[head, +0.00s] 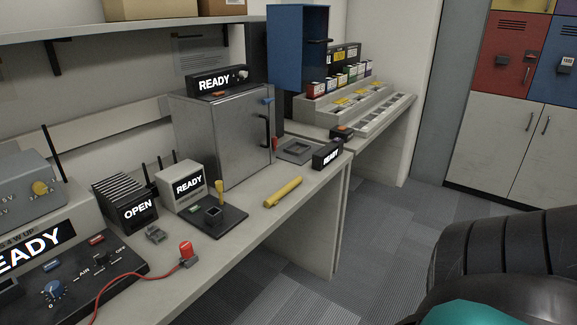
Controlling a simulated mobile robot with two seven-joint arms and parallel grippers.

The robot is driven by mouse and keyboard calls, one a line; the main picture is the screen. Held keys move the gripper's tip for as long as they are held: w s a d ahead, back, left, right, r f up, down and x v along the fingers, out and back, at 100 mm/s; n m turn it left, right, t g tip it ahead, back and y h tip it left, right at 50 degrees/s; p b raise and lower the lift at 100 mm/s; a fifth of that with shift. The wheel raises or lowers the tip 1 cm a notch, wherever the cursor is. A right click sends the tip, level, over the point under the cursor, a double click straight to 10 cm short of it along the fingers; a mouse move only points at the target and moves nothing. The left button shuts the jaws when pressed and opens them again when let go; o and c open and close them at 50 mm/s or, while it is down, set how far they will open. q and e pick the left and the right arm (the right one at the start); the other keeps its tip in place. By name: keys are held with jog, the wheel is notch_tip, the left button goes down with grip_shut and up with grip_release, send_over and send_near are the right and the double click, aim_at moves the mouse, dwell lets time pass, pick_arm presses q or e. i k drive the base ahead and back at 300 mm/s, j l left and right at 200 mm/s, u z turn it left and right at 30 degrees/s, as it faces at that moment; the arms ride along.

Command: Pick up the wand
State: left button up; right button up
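A yellow rod (283,192), which looks like the wand, lies on the grey bench (262,222) near its front edge. It lies at a slant, with its far end toward the right. Nothing touches it from above, and it is fully visible. A black ribbed part with a teal patch at the lower right seems to be my own arm. Neither of my grippers shows in the head view.
Left of the rod is a black pad (228,222) with a small yellow upright piece. A metal cabinet (225,135) stands behind. A small black READY display (327,155) stands to the right. A red-tipped cabled plug (187,252) lies left. Open floor (375,245) lies in front.

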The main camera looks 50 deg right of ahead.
aim_at(273, 200)
jog(key=z, duration=1.6)
